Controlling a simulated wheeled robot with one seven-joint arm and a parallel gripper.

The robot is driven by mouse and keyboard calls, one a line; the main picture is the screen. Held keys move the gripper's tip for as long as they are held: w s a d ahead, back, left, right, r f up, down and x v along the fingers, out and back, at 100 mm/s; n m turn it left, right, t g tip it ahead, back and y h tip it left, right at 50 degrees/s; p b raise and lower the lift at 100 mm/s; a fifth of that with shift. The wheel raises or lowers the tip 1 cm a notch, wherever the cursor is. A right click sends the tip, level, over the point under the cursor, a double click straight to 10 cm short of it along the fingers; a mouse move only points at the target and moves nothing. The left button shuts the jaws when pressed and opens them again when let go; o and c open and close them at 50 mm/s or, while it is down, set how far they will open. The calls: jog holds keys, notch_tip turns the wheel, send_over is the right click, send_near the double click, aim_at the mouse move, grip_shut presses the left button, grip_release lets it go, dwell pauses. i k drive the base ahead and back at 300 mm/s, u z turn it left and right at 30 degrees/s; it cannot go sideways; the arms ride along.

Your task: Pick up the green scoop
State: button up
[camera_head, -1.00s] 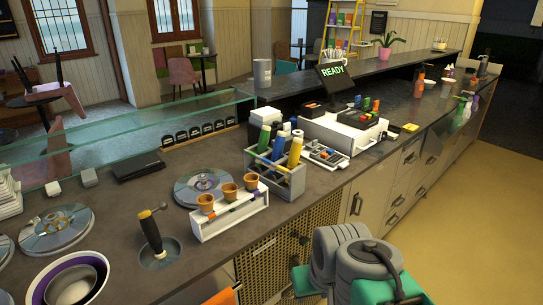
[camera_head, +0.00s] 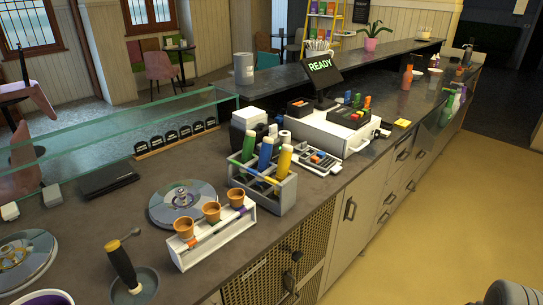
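A green upright handle-like thing (camera_head: 249,146) stands at the left of a grey divided caddy (camera_head: 274,199) on the dark counter. A blue one (camera_head: 265,153) and a yellow one (camera_head: 284,161) stand beside it. Their lower ends are hidden inside the caddy, so I cannot tell for sure that the green one is the scoop. My gripper is not in view. Only a grey rounded part of my arm shows at the bottom right corner, well away from the caddy.
A white rack (camera_head: 216,246) with brown cups stands in front of the caddy. A black-handled tool (camera_head: 122,266) stands in a round well at left. Round lids (camera_head: 183,204) lie behind. A till (camera_head: 322,135) stands right of the caddy. Open floor (camera_head: 440,220) lies at right.

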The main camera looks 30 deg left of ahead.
aim_at(249, 145)
jog(key=i, duration=1.25)
jog(key=u, duration=1.85)
